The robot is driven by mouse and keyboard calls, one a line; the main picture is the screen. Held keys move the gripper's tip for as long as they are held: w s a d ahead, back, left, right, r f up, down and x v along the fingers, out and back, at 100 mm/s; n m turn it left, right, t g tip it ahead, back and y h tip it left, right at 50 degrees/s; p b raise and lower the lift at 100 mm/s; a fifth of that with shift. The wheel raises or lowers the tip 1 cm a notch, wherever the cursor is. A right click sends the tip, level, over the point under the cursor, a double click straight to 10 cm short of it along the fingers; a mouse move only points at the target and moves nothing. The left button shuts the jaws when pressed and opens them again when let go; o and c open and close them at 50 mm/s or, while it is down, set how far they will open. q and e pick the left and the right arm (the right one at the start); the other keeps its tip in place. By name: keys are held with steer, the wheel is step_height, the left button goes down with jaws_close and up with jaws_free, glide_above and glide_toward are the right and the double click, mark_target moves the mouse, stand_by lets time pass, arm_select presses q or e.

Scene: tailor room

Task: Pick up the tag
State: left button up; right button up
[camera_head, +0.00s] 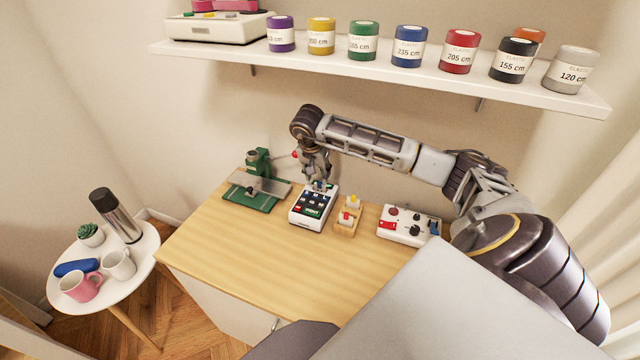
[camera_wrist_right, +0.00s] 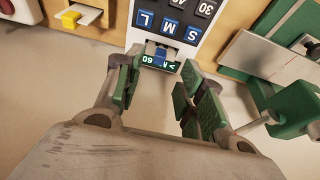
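The machine also shows in the right wrist view (camera_wrist_right: 188,18). My right gripper (camera_wrist_right: 153,98) is open, its green-padded fingers apart with a gap between them. The tag lies ahead of this gap, and the fingers do not close on it. In the head view my right gripper (camera_head: 319,181) is over the machine's far end and partly hides the tag. My left gripper is out of view.
Right of the machine is a wooden holder (camera_head: 343,231) with yellow and red pieces, then a white control box (camera_head: 402,238). A green press (camera_head: 262,192) stands close on the left. The front of the wooden table (camera_head: 250,250) is clear. A shelf (camera_head: 400,73) with spools hangs above.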

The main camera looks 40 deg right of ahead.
mark_target(320, 183)
steer(key=shift+x, duration=0.75)
steer(key=shift+p+x, duration=0.3)
steer(key=shift+x, duration=0.55)
steer(key=shift+d+f, duration=0.15)
steer(key=shift+f, duration=0.35)
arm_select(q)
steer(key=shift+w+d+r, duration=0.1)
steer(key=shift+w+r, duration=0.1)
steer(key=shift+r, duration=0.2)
arm_select(e)
steer(key=c, duration=0.7)
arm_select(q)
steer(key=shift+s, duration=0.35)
arm_select(e)
steer(key=shift+c, duration=0.7)
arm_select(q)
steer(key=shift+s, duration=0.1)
